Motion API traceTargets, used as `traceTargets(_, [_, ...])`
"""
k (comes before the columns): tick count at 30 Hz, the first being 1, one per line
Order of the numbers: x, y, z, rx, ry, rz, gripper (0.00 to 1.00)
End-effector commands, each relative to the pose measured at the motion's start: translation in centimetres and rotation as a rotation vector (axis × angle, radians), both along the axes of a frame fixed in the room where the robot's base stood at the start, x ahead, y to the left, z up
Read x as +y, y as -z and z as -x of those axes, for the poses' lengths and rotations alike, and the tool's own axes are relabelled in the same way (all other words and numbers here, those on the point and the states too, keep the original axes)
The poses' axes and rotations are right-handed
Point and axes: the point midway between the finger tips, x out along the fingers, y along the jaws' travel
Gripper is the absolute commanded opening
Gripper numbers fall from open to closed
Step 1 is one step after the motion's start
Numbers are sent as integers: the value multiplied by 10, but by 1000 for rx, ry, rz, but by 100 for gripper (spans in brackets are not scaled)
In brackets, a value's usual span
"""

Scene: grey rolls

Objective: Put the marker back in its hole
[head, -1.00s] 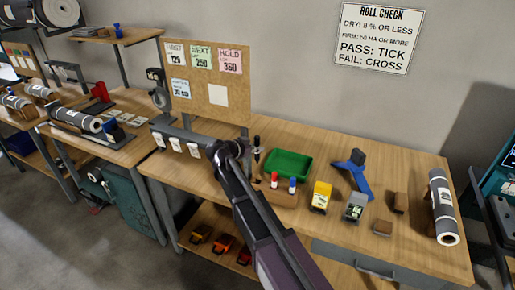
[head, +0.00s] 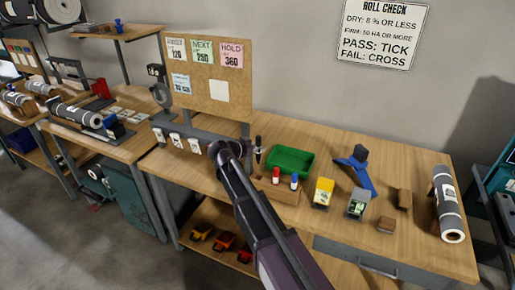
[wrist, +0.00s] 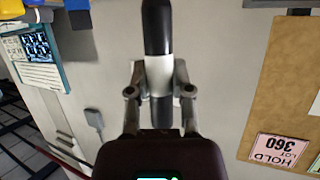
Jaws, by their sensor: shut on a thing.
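My gripper (wrist: 158,88) is shut on a black marker (wrist: 157,28) with a white band, seen close up in the wrist view. In the head view the marker (head: 258,149) stands roughly upright at the far end of my arm, above the bench by the green tray. A wooden marker block (head: 284,194) sits below and to the right of it. A red-capped marker (head: 276,176) and a blue-capped marker (head: 294,181) stand in the block. My arm hides the block's left part, and I cannot see an empty hole.
A green tray (head: 291,162) lies behind the block. Yellow (head: 323,192) and grey (head: 357,204) devices stand to its right, then a blue stand (head: 356,172), brown blocks (head: 386,225) and a grey roll (head: 447,203). A pinboard (head: 208,84) rises behind my gripper.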

Motion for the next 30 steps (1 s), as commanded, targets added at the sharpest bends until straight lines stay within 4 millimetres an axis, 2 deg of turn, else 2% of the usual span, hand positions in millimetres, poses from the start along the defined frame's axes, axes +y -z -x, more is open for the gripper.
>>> traceTargets(1, [0,8,0,0,-3,0,0])
traceTargets(18, [0,47,0,-1,-40,-1,0])
traceTargets(30, [0,58,0,0,-54,0,0])
